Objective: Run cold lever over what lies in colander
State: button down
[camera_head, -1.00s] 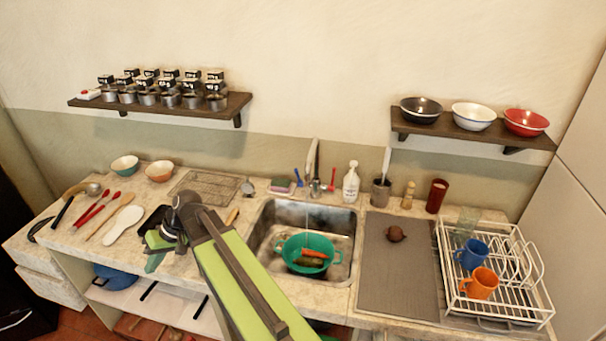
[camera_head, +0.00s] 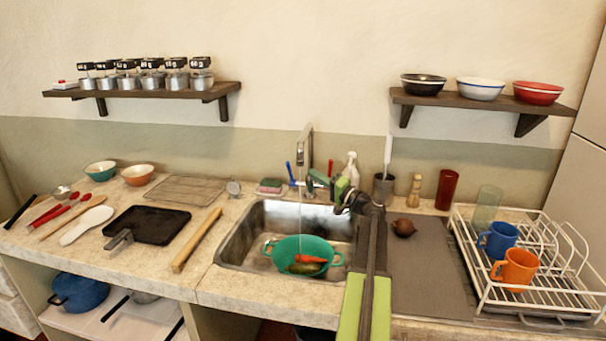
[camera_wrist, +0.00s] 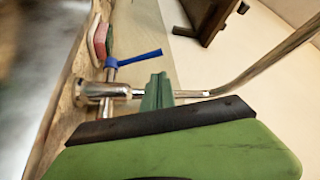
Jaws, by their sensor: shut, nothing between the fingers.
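The colander (camera_head: 284,252) sits in the sink (camera_head: 232,250), holding a carrot (camera_head: 309,259) and a green vegetable (camera_head: 303,269). A thin stream of water falls from the faucet (camera_head: 304,148) into it. The blue lever (camera_head: 291,173) stands at the left of the faucet base; it also shows in the wrist view (camera_wrist: 138,58). My gripper (camera_head: 313,181) is shut and empty, just right of the faucet base. In the wrist view its fingers (camera_wrist: 157,92) overlap the spout, below the blue lever; I cannot tell whether they touch it.
A sponge (camera_head: 270,185) lies left of the faucet. A spray bottle (camera_head: 350,168) and a utensil holder (camera_head: 383,188) stand close at its right. A dish rack (camera_head: 482,292) with mugs is at the right. A wall shelf (camera_head: 470,101) holds bowls.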

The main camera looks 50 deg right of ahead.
jog(key=p+x, duration=0.1)
jog(key=x, duration=0.8)
jog(key=shift+w+p, duration=0.2)
jog(key=shift+p, duration=0.2)
jog(key=shift+a, duration=0.15)
jog(key=shift+s+a+f+b, duration=0.35)
jog(key=shift+a, duration=0.2)
jog(key=shift+s+a+f+b, duration=0.3)
jog(key=shift+s+a+f, duration=0.05)
jog(key=shift+a, duration=0.2)
jog(key=b, duration=0.3)
send_near(289, 166)
jog(key=v, duration=0.4)
jog(key=shift+s, duration=0.3)
